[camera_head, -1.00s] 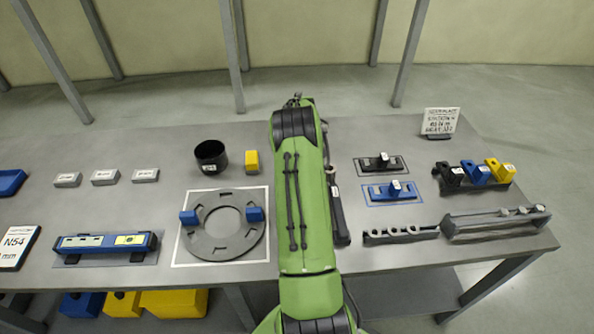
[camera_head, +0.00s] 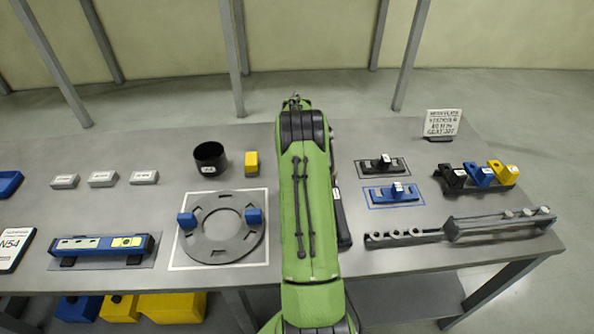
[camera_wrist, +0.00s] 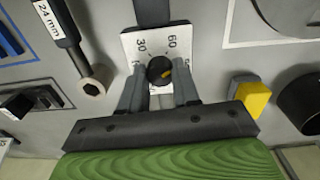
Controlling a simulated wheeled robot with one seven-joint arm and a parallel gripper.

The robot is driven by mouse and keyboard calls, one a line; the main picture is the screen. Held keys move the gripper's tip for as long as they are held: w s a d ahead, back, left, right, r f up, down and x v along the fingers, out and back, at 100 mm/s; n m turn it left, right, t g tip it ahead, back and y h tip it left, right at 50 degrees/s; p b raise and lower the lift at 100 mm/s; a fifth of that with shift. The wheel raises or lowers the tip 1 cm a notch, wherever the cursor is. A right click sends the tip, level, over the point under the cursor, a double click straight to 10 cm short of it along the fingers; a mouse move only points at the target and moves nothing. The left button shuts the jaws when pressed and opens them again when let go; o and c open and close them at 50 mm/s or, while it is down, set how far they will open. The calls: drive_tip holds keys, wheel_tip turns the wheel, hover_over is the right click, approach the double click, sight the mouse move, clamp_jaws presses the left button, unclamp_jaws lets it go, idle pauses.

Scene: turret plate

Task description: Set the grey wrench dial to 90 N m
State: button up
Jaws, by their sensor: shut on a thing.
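The figures 30 and 60 read at the top of the plate; the side figures are partly covered by my fingers. My gripper (camera_wrist: 159,78) is shut on the knob, with one grey finger on each side. A dark handle (camera_wrist: 153,12) extends above the plate. In the head view, my green arm hides the dial and gripper.
A wrench labelled 24 mm (camera_wrist: 67,37) lies left of the dial. A yellow block (camera_wrist: 251,96) and black cup (camera_wrist: 302,104) are at the right. The head view shows a ring plate (camera_head: 203,242) left of my arm and blue, black and yellow parts (camera_head: 476,176) right.

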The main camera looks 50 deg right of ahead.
drive_tip(key=m, duration=0.5)
drive_tip(key=shift+m+b, duration=0.3)
drive_tip(key=shift+b, duration=0.05)
idle(0.5)
drive_tip(key=o, duration=1.1)
drive_tip(key=shift+c, duration=0.2)
wheel_tip(320, 180, up, 16)
drive_tip(key=p, duration=0.1)
drive_tip(key=shift+w+p, duration=0.15)
drive_tip(key=shift+p, duration=0.2)
drive_tip(key=shift+f, duration=0.15)
drive_tip(key=shift+a, duration=0.1)
